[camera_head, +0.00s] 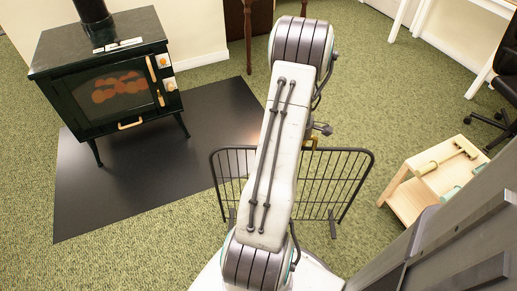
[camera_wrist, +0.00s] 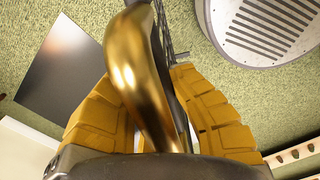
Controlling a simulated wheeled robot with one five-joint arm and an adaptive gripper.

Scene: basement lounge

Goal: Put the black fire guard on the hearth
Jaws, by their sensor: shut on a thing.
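The black fire guard (camera_head: 345,185) is a wire grid panel with small feet, upright in front of my arm in the head view. My arm hides its middle. It stands over the carpet, right of the hearth; I cannot tell whether its feet touch the floor. In the wrist view, my gripper (camera_wrist: 148,82) has yellow fingers shut around the guard's brass handle (camera_wrist: 140,70). The hearth (camera_head: 120,190) is a flat black plate on the carpet at the left; a dark plate also shows in the wrist view (camera_wrist: 62,68).
A dark green stove (camera_head: 110,85) stands on the back part of the hearth, leaving bare plate in front. A low wooden stand (camera_head: 410,195) with tools is at the right. A black office chair (camera_head: 508,85) and a white desk are at the far right.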

